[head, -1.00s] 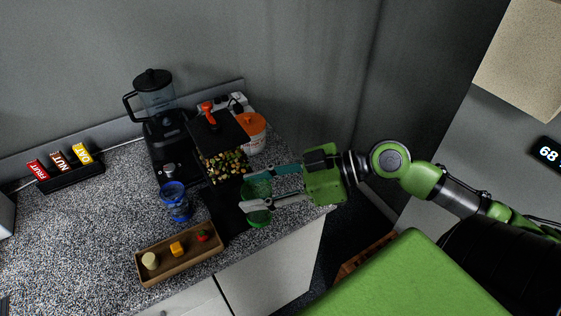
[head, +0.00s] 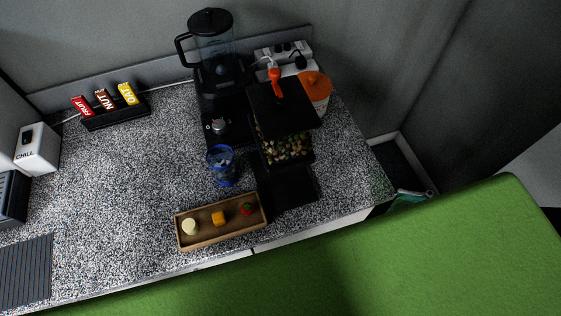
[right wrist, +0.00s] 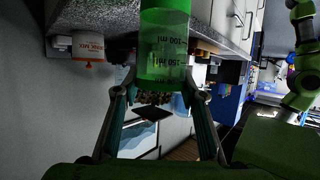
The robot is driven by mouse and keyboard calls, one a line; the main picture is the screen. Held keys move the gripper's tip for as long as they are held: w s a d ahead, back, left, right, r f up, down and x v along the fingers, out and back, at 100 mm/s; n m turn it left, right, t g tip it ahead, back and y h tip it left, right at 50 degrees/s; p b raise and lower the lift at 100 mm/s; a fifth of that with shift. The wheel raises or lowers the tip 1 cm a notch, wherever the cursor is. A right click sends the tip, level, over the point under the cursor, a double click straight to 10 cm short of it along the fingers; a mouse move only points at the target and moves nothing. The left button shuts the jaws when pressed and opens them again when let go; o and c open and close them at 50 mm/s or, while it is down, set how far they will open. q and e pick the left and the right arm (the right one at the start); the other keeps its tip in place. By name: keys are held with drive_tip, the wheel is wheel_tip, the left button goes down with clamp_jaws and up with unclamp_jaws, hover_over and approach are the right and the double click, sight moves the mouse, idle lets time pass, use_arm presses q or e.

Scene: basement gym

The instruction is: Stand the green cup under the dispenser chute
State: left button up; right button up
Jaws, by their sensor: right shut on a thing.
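The translucent green cup (head: 378,187) shows faintly at the right end of the counter in the head view. In the right wrist view, the cup (right wrist: 163,45) has dark millilitre marks and sits between my fingers. My right gripper (head: 398,196) is shut on it, at the counter's right edge, mostly hidden by my green body. The black dispenser (head: 285,125) has an orange handle and a clear hopper of mixed pieces. Its black base (head: 292,190) is bare in front, left of the cup. The chute itself cannot be made out. My left gripper is out of view.
A blue cup (head: 223,166) stands left of the dispenser, before a black blender (head: 213,75). A wooden tray (head: 207,237) with small pieces lies at the front. A white canister with an orange lid (head: 314,86) stands behind the dispenser. The left counter middle is clear.

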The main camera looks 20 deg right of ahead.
use_arm(q)
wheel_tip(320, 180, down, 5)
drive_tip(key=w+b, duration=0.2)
drive_tip(key=b, duration=0.2)
use_arm(e)
drive_tip(key=w+a+p, duration=0.2)
drive_tip(key=w+a, duration=0.4)
drive_tip(key=w+a+p, duration=0.3)
drive_tip(key=w+a, duration=0.3)
drive_tip(key=a, duration=0.1)
drive_tip(key=w+a+p, duration=0.3)
drive_tip(key=w+a, duration=0.3)
drive_tip(key=a, duration=0.1)
drive_tip(key=shift+w+r, duration=0.25)
drive_tip(key=shift+w, duration=0.15)
drive_tip(key=shift+f, duration=0.4)
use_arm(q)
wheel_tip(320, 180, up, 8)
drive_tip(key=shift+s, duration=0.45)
use_arm(e)
drive_tip(key=shift+s, duration=0.1)
drive_tip(key=o, duration=0.5)
drive_tip(key=shift+d+b, duration=0.1)
drive_tip(key=shift+b, duration=0.2)
drive_tip(key=o, duration=0.4)
